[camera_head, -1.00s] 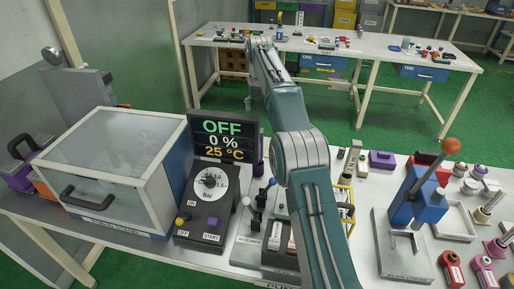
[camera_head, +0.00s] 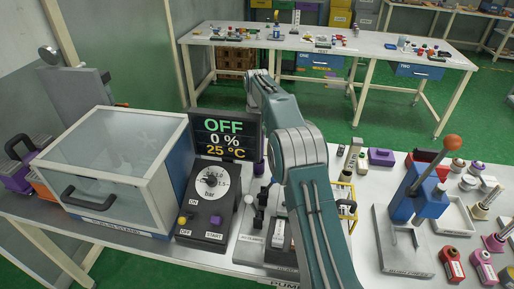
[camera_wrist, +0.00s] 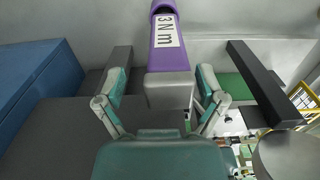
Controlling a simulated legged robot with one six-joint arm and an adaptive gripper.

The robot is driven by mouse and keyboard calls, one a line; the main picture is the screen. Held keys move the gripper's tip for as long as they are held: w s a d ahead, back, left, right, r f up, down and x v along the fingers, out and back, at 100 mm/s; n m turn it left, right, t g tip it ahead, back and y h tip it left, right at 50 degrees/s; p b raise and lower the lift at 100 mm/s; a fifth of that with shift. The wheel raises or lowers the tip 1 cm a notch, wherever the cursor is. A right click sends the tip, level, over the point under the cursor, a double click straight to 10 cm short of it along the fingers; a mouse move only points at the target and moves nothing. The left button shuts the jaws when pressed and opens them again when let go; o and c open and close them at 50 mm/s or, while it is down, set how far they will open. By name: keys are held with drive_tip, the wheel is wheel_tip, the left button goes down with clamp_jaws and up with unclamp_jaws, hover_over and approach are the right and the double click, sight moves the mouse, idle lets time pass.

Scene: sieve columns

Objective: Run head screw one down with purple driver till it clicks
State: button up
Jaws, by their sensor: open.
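A purple driver (camera_wrist: 168,45) with a "3 N m" label stands out in the upper middle of the wrist view. Its grey block-shaped end points towards my wrist. My gripper (camera_wrist: 163,78) is open, with one finger on each side of the driver's grey end. Gaps show between the fingers and the driver, and I cannot tell whether either touches it. In the head view my arm reaches away past the display, and my gripper is hidden there. I cannot make out head screw one in either view.
A display reading OFF (camera_head: 225,135) and a dial box (camera_head: 208,200) stand left of my arm, beside a clear-lidded chamber (camera_head: 120,160). A blue lever press (camera_head: 420,195) and small parts stand to the right. Dark bars (camera_wrist: 262,85) flank my gripper in the wrist view.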

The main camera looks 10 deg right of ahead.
drive_tip(key=shift+d+f, duration=0.3)
drive_tip(key=shift+f, duration=0.3)
drive_tip(key=shift+d+f, duration=0.25)
drive_tip(key=shift+f, duration=0.3)
drive_tip(key=shift+a, duration=0.35)
clamp_jaws()
drive_tip(key=shift+d, duration=0.1)
